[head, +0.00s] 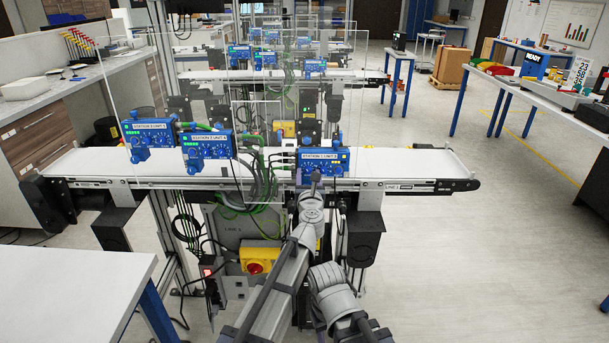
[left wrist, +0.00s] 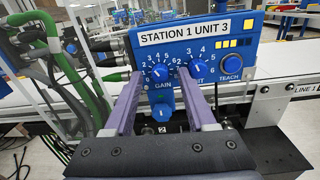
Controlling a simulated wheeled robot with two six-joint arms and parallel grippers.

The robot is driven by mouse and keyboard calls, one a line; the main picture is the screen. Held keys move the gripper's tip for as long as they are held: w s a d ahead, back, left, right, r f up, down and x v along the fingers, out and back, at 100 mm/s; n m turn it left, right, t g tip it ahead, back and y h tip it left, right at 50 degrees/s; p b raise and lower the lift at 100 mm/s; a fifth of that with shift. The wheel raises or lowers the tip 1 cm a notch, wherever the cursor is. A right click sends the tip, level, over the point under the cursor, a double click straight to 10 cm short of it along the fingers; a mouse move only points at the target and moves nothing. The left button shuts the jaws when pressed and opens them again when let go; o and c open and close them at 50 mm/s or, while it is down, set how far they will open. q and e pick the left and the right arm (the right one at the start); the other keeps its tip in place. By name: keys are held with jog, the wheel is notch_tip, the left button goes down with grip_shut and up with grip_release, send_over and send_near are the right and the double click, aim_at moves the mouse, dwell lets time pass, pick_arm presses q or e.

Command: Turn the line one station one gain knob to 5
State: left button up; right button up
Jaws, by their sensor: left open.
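The blue box labelled STATION 1 UNIT 3 (left wrist: 195,38) is mounted at the belt marked LINE 1; in the head view the box (head: 338,158) is right of the belt's middle. Its blue gain knob (left wrist: 160,73) has a dial scale around it. My left gripper (left wrist: 161,80) is open, its two purple fingers pointing at the panel on either side of the gain knob. Contact cannot be told. The right finger partly covers the second knob (left wrist: 197,69) and its label. The gain pointer is too small to read surely. In the head view my left gripper (head: 316,178) is at the box's lower front.
A round blue TEACH button (left wrist: 231,67) is right of the knobs. Green cables (left wrist: 95,92) and dark connectors hang at the box's left. Two similar blue boxes, station 2 (head: 207,146) and station 3 (head: 150,133), stand further left along the white belt (head: 410,163).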

pick_arm(q)
jog(key=shift+s, duration=0.1)
jog(key=shift+c, duration=0.4)
grip_shut()
jog(key=m, duration=1.1)
jog(key=shift+m+b, duration=0.3)
jog(key=shift+b, duration=0.1)
jog(key=shift+m, duration=0.3)
dwell(0.4)
